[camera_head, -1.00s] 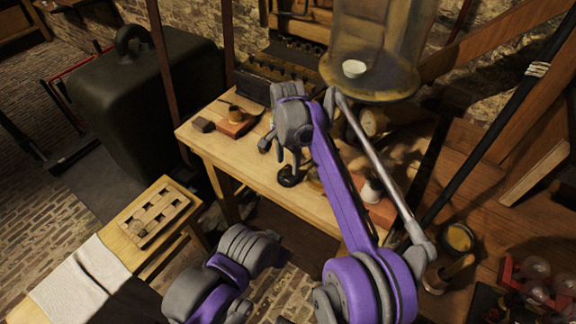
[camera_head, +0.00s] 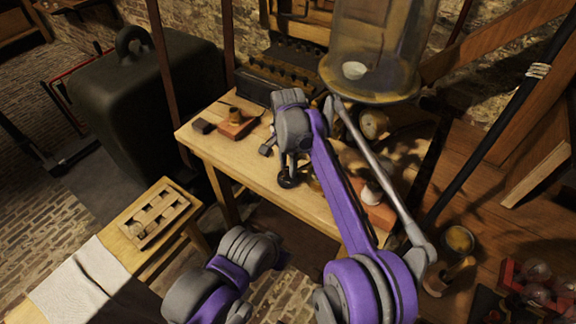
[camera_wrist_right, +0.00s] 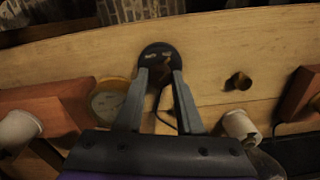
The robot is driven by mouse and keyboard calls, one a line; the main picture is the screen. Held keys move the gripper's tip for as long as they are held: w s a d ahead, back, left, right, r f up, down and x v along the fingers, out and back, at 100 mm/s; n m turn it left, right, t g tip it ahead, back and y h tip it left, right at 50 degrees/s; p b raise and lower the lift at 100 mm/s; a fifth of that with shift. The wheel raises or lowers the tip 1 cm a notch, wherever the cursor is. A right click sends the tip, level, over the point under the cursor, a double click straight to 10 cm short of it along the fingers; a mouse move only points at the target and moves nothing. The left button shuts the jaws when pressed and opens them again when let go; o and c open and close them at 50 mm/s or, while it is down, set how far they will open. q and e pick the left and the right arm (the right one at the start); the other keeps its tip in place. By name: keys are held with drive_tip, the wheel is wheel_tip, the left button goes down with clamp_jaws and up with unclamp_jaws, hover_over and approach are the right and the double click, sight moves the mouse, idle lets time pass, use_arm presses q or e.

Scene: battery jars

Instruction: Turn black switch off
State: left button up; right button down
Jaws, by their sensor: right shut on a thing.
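The black switch is a round black base with pale marks (camera_wrist_right: 160,53) on the wooden table in the right wrist view. In the head view it shows as a small dark disc (camera_head: 287,183) near the table's front edge. My right gripper (camera_wrist_right: 160,75) is over the switch, its two grey fingers on either side of the switch's middle and shut on it. The fingers hide the part between them, so the lever's position is unclear. In the head view my right gripper (camera_head: 290,165) points down at the switch. My left gripper is not in view.
In the right wrist view a round dial (camera_wrist_right: 108,103) is left of the fingers and a small brass knob (camera_wrist_right: 238,82) right. A glass bell jar (camera_head: 375,50) stands behind my right arm. A wooden block with holes (camera_head: 155,217) lies on a lower bench at left.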

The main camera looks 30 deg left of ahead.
drive_tip(key=n+p, duration=0.1)
drive_tip(key=n, duration=0.2)
drive_tip(key=shift+r+n, duration=0.1)
drive_tip(key=shift+n, duration=0.3)
drive_tip(key=n+p, duration=0.1)
drive_tip(key=n, duration=0.3)
drive_tip(key=shift+n+p, duration=0.3)
drive_tip(key=n, duration=0.4)
drive_tip(key=shift+n+p, duration=0.3)
drive_tip(key=n, duration=0.4)
drive_tip(key=shift+n, duration=0.6)
drive_tip(key=c, duration=0.5)
unclamp_jaws()
drive_tip(key=shift+c, duration=0.2)
